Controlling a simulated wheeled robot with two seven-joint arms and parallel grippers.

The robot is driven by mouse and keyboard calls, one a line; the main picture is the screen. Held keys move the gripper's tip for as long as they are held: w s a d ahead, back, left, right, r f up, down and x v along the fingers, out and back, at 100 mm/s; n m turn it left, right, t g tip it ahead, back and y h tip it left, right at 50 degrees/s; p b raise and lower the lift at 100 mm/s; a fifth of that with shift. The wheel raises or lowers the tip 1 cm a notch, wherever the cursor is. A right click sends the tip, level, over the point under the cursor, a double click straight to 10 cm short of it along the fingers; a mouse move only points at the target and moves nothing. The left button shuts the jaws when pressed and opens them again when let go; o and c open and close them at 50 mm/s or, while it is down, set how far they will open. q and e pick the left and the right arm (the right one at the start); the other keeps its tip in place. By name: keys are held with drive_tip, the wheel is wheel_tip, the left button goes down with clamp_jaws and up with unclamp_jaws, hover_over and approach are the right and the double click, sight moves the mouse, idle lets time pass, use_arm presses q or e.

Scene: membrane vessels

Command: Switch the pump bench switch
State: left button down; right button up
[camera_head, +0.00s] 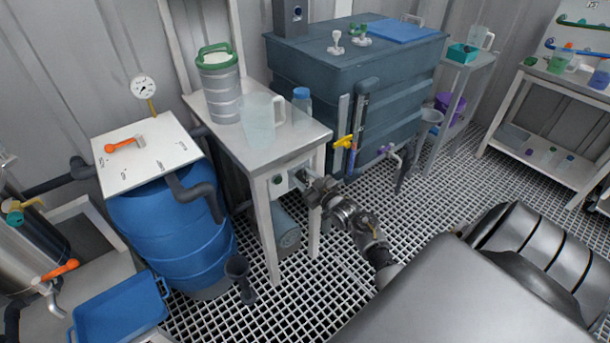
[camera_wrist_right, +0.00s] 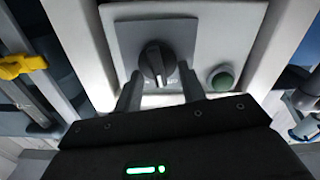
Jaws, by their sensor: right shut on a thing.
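The pump bench (camera_head: 262,155) is a white table at centre left. A switch box is on its front apron under the top. In the right wrist view, the bench switch (camera_wrist_right: 157,62) is a dark rotary knob on a grey plate, with its white mark pointing down. A round green button (camera_wrist_right: 222,82) sits right of it, and it shows in the head view too (camera_head: 277,179). My right gripper (camera_head: 299,178) reaches the box. In the wrist view its fingers (camera_wrist_right: 158,85) are on either side of the knob, shut on it. My left gripper is not in view.
A steel canister (camera_head: 219,92), a clear jug (camera_head: 258,122) and a blue-capped bottle (camera_head: 301,104) stand on the bench. A blue drum (camera_head: 170,235) stands left of it. A dark teal tank (camera_head: 345,75) with a yellow-handled valve (camera_head: 343,142) stands at right.

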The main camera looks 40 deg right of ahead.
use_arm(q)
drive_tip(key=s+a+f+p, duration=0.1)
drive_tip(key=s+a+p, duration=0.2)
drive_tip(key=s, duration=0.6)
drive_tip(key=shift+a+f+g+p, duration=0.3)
use_arm(e)
drive_tip(key=shift+d+m, duration=0.2)
drive_tip(key=shift+m, duration=1.8)
drive_tip(key=shift+d+m, duration=0.2)
drive_tip(key=shift+m, duration=1.8)
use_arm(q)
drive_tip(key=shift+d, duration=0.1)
use_arm(e)
drive_tip(key=shift+f, duration=0.15)
drive_tip(key=o, duration=1)
drive_tip(key=shift+c, duration=0.2)
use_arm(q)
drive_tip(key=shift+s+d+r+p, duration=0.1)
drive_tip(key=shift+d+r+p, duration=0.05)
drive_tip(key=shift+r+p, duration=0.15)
use_arm(e)
drive_tip(key=s, duration=1.1)
